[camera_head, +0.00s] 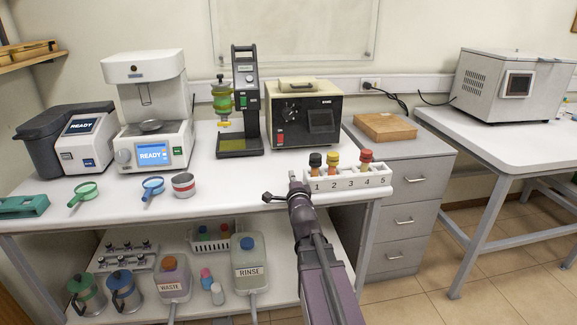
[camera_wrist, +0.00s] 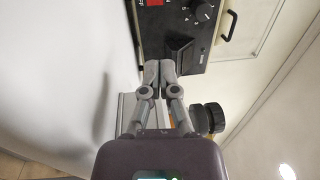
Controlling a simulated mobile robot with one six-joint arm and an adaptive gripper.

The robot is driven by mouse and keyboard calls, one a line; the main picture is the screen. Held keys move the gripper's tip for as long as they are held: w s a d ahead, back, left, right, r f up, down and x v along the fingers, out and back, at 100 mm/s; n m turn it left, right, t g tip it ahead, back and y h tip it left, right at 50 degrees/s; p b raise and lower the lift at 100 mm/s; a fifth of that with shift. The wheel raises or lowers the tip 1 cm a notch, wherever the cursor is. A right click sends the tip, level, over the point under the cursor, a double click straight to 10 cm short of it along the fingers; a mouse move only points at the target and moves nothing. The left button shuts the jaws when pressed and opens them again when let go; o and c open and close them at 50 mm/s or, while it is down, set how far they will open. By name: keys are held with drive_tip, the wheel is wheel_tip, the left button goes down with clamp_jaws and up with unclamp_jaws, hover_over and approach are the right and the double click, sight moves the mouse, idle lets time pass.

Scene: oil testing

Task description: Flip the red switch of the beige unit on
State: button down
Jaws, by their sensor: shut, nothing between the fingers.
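The beige unit (camera_head: 305,88) stands at the back of the white table, with a black front panel, a dial and a dark window. Its red switch (camera_head: 280,139) is at the lower left of the front panel. In the wrist view the panel (camera_wrist: 200,35) fills the upper middle, and the red switch (camera_wrist: 153,2) shows only at the top edge. My gripper (camera_head: 292,174) is in front of the unit, below the switch in the head view and apart from it. Its fingertips (camera_wrist: 158,66) are closed together and empty. The switch's position is too small to tell.
A white numbered rack (camera_head: 346,180) with several capped vials stands close to the right of my gripper. A green and black device (camera_head: 240,105) stands left of the unit. A grey-red cup (camera_head: 184,185) is further left. The table between cup and gripper is clear.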

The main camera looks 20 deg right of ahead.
sight(280, 135)
drive_tip(key=p+x, duration=0.2)
drive_tip(key=x, duration=2.1)
drive_tip(key=shift+w+a+p, duration=0.1)
drive_tip(key=shift+w+p, duration=0.1)
drive_tip(key=shift+p, duration=0.2)
drive_tip(key=shift+r, duration=0.1)
drive_tip(key=shift+w+r, duration=0.1)
drive_tip(key=shift+w, duration=0.2)
drive_tip(key=shift+s, duration=0.15)
drive_tip(key=shift+s+a, duration=0.15)
drive_tip(key=shift+s, duration=0.35)
drive_tip(key=r+p+v, duration=0.1)
drive_tip(key=r+v, duration=0.1)
drive_tip(key=v, duration=0.9)
drive_tip(key=r+p+v, duration=0.2)
drive_tip(key=r+v, duration=0.1)
drive_tip(key=v, duration=0.8)
drive_tip(key=shift+s+r, duration=0.25)
drive_tip(key=shift+s, duration=0.35)
